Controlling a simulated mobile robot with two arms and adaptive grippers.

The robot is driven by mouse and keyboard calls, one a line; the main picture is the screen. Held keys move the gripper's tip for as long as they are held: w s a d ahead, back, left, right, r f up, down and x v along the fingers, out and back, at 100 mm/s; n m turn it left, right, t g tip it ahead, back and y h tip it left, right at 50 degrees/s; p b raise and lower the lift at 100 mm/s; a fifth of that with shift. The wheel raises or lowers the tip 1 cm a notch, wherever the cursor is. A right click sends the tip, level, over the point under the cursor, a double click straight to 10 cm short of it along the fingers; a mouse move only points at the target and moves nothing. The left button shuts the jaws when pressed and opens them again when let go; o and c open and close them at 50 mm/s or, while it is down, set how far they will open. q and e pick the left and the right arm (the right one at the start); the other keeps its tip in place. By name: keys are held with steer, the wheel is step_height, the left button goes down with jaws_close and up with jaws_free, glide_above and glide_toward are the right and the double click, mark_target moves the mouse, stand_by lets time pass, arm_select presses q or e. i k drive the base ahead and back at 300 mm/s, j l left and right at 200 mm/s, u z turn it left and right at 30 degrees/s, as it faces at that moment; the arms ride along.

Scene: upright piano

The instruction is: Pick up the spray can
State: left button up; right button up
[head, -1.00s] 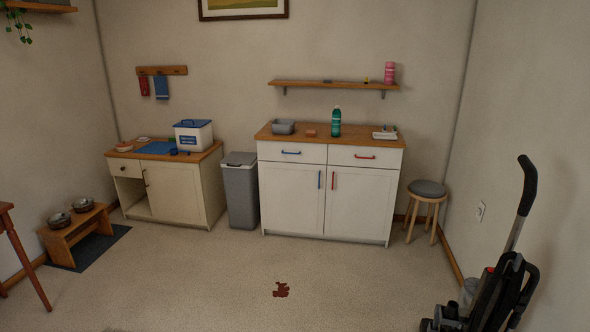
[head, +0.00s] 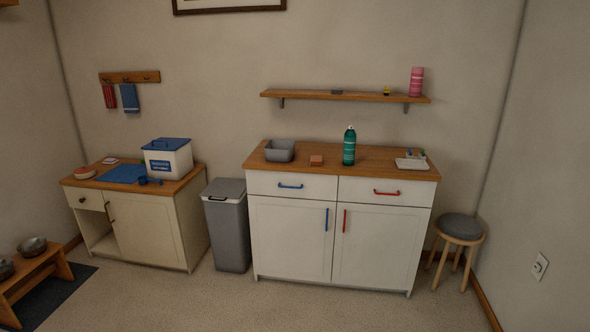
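Two can-like things show in the head view. A pink cylindrical can (head: 416,82) stands upright on the right end of the wall shelf. Neither of my grippers is in view, and nothing touches either container.
The white cabinet (head: 290,235) also bears a grey bin (head: 280,151), a reddish block (head: 316,160) and a white tray (head: 411,164). A trash can (head: 227,226) stands to its left, a stool (head: 461,228) to its right. The floor in front is clear.

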mark_target(349, 138)
steer(key=i, duration=1.7)
